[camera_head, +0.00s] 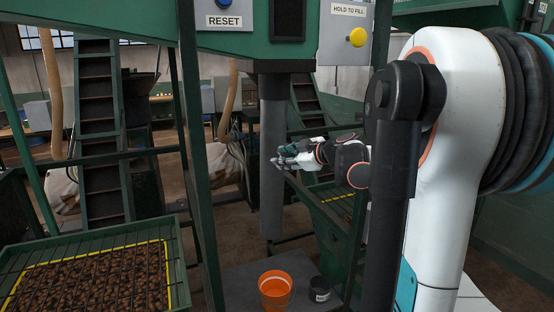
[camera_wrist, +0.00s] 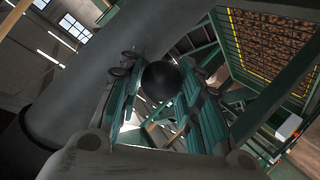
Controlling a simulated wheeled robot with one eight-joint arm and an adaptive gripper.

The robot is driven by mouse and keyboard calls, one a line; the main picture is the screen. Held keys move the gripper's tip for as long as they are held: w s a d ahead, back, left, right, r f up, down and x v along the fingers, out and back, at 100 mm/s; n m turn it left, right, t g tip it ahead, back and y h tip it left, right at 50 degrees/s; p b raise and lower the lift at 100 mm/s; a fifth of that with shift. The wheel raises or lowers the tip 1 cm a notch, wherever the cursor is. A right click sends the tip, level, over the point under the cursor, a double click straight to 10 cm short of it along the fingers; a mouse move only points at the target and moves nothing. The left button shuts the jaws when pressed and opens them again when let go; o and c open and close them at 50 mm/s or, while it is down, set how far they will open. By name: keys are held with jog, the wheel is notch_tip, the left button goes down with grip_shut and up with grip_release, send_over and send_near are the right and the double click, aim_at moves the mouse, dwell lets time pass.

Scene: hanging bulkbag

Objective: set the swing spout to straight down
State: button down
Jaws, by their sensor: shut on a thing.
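The swing spout (camera_head: 271,205) is a long grey pipe under the green machine housing. In the head view it hangs about straight down, its lower end above the floor plate. My gripper (camera_head: 280,160) is at the pipe's right side, about halfway down. In the wrist view the grey pipe (camera_wrist: 110,60) crosses close behind the fingers. A round black knob (camera_wrist: 160,80) sits between the two teal finger pads of my gripper (camera_wrist: 162,85), which are shut on it. The knob's join to the pipe is hidden.
An orange bucket (camera_head: 275,290) and a small dark can (camera_head: 319,289) stand on the plate below the spout. Green frame posts (camera_head: 197,150) stand left and right of it. A RESET panel (camera_head: 224,15) and a yellow button (camera_head: 357,37) are above. A grated bin (camera_head: 95,275) is lower left.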

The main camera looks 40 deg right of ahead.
jog(key=shift+s+d+f, duration=0.15)
jog(key=shift+d+f, duration=0.05)
jog(key=shift+d, duration=0.05)
jog(key=c, duration=1.2)
grip_release()
jog(key=shift+c, duration=0.2)
jog(key=shift+o, duration=0.4)
jog(key=shift+d+r, duration=0.1)
jog(key=v, duration=1.2)
